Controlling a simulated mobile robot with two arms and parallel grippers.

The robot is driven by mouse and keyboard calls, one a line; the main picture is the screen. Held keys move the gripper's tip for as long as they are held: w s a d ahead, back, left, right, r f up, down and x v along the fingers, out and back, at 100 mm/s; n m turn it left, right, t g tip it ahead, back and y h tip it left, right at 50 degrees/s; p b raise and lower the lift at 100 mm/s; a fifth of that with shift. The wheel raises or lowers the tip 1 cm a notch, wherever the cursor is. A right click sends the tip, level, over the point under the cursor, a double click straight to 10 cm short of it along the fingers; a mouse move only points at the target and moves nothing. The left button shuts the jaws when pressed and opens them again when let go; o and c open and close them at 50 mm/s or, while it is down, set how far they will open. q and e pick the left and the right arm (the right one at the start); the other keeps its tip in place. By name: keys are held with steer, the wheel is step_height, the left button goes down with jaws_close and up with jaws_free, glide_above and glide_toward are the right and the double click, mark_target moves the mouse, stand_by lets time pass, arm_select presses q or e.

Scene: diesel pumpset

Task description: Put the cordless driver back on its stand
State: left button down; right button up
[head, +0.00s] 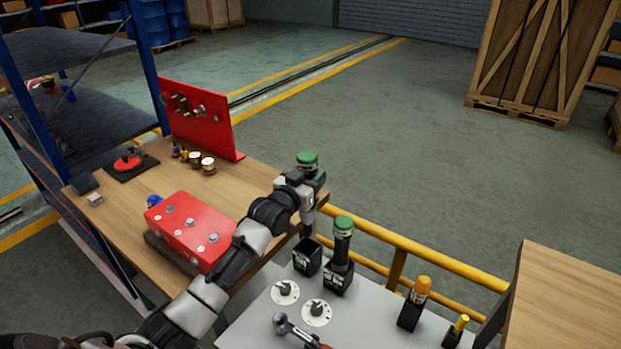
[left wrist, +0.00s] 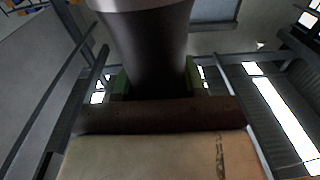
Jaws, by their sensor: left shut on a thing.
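My left gripper (head: 312,182) is shut on the cordless driver (head: 307,159), whose green top shows above the fingers. It holds the driver over the right corner of the wooden bench, above and behind the grey table. In the left wrist view the dark, rounded body of the driver (left wrist: 150,45) fills the space between the fingers. An empty black stand (head: 307,258) with a green label is on the grey table, below the gripper. A second black stand (head: 338,281) beside it holds a similar green-topped tool (head: 343,232). My right gripper is not in view.
The grey table (head: 262,316) also bears two white dials (head: 317,311), a hammer (head: 290,328), an orange-topped tool (head: 421,290) and a yellow-topped tool (head: 459,325). A yellow rail (head: 430,257) runs behind it. A red box (head: 188,232) sits on the wooden bench (head: 236,184).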

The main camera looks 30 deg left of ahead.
arm_select(q)
step_height(320, 180, down, 3)
steer(key=shift+a+r+b, duration=0.1)
steer(key=shift+b, duration=0.85)
step_height(320, 180, down, 8)
steer(key=b, duration=0.5)
steer(key=shift+r, duration=0.1)
steer(key=shift+f+b, duration=0.85)
steer(key=shift+f, duration=0.1)
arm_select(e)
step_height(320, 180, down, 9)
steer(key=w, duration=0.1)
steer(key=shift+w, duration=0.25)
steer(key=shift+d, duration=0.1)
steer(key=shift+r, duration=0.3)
